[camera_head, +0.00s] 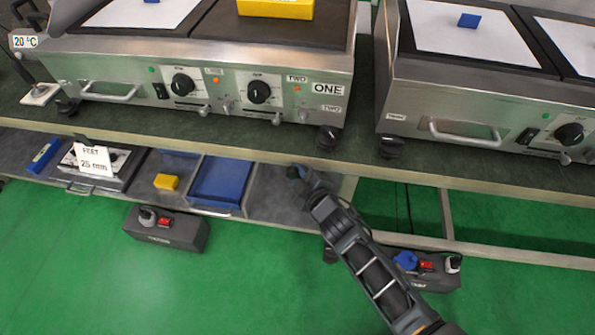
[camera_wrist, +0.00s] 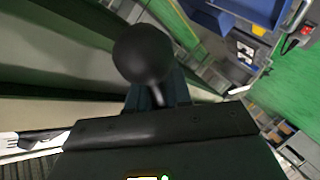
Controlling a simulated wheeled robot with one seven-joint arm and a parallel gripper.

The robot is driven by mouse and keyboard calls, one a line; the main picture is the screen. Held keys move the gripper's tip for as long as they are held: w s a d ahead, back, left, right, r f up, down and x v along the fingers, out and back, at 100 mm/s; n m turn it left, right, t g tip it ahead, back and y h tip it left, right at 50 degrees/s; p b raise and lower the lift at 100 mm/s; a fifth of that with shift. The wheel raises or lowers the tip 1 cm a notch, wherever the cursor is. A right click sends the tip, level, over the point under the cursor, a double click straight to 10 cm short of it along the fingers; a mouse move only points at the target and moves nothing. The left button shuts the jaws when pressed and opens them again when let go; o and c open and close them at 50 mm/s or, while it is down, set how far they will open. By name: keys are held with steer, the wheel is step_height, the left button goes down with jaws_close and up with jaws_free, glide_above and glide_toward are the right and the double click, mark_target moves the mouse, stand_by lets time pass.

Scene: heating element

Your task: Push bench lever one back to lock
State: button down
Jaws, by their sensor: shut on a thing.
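A lever with a round black knob (camera_wrist: 143,55) shows in the wrist view, its short stem running down between my fingers. My gripper (camera_wrist: 158,98) is shut on this lever, with the knob standing out beyond the fingers. In the head view my gripper (camera_head: 306,180) is at the front edge of the bench, just below the worktop, with the dark knob (camera_head: 293,172) at its tip. The lever's base and pivot are hidden, and its angle is hard to tell.
A steel hotplate unit (camera_head: 215,62) labelled ONE and TWO stands on the worktop above. Another unit (camera_head: 480,110) stands right. A lower shelf holds a blue tray (camera_head: 217,182) and yellow block (camera_head: 166,182). Dark boxes (camera_head: 166,230) lie on the green floor.

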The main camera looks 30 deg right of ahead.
steer(key=shift+f+b, duration=0.15)
steer(key=shift+b, duration=0.25)
steer(key=b, duration=0.1)
steer(key=m+t+b, duration=0.1)
steer(key=b, duration=0.1)
steer(key=shift+a+f, duration=0.15)
steer(key=shift+f, duration=0.2)
steer(key=m+t+b, duration=0.2)
steer(key=b, duration=0.3)
steer(key=m+t+b, duration=0.2)
steer(key=m+b, duration=0.1)
steer(key=b, duration=0.2)
steer(key=w+a+m+t+b, duration=0.1)
steer(key=m+b, duration=0.2)
steer(key=b, duration=0.2)
steer(key=shift+a+r+t+h, duration=0.1)
steer(key=shift+r+t+h, duration=0.2)
steer(key=shift+t, duration=0.1)
steer(key=shift+r, duration=0.1)
steer(key=c, duration=1.4)
jaws_free()
steer(key=shift+s, duration=0.1)
